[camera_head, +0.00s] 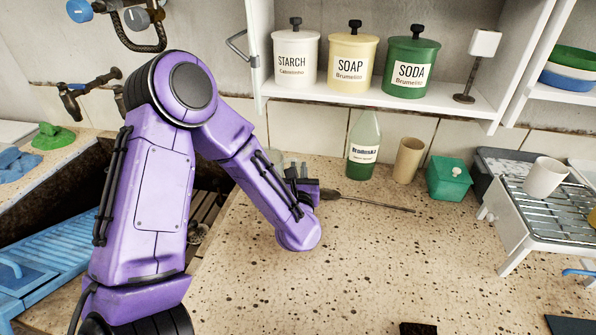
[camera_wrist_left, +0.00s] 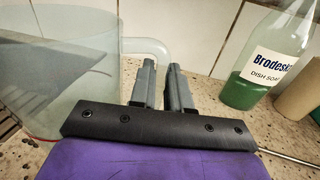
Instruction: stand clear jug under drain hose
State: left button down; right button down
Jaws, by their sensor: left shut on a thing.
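The clear jug (camera_wrist_left: 75,85) stands large at the left of the left wrist view, its handle (camera_wrist_left: 120,43) reaching across to the fingers. In the head view only a faint part of the jug (camera_head: 281,158) shows behind my purple forearm. My left gripper (camera_head: 300,178) is low over the speckled counter at the jug's handle side. In the left wrist view its two grey fingers (camera_wrist_left: 162,82) are close together at the handle and shut on it; the exact contact is partly hidden. I cannot make out the drain hose. My right gripper is not in view.
A green dish soap bottle (camera_head: 364,146), tan cup (camera_head: 408,160) and green box (camera_head: 450,178) stand along the wall. A thin rod tool (camera_head: 365,201) lies beside my gripper. A wire rack (camera_head: 540,212) is at right.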

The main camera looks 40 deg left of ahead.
pick_arm(q)
jog(key=shift+s+f, duration=0.1)
jog(key=shift+f, duration=0.05)
jog(key=c, duration=1.1)
grip_release()
